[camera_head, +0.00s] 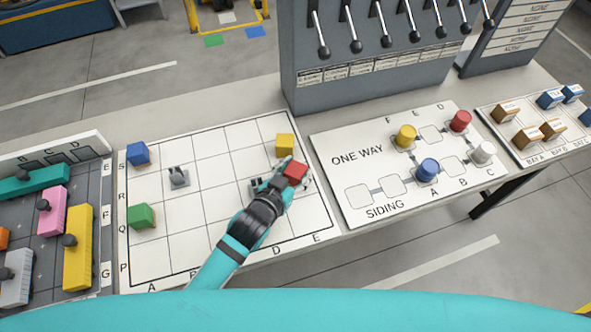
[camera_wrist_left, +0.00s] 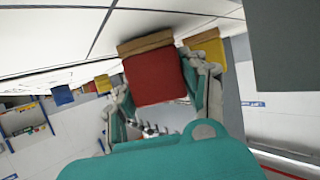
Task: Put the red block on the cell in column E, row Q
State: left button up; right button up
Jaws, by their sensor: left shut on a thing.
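The red block (camera_head: 295,170) is in my left gripper (camera_head: 284,176), above the right part of the white lettered grid board (camera_head: 152,257). In the left wrist view the red block (camera_wrist_left: 155,78) sits between the two fingers (camera_wrist_left: 160,95), which are shut on it. In the head view it appears over column E, just below the yellow block (camera_head: 285,143); its exact height is unclear. The hand and forearm hide part of columns D and E, including much of the row Q area. My right gripper is not in view.
A siding board with knobs (camera_head: 352,218) lies to the right, a tray of coloured pieces (camera_head: 104,177) to the left. A lever panel (camera_head: 375,75) rises behind.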

pick_arm(q)
jog(key=shift+f, duration=0.15)
jog(key=o, duration=0.9)
jog(key=shift+r, duration=0.2)
jog(key=shift+s+a, duration=0.15)
jog(key=shift+s, duration=0.15)
jog(key=v, duration=1.1)
jog(key=shift+s+r+b, duration=0.1)
jog(key=shift+r+b, duration=0.15)
jog(key=shift+b, duration=0.1)
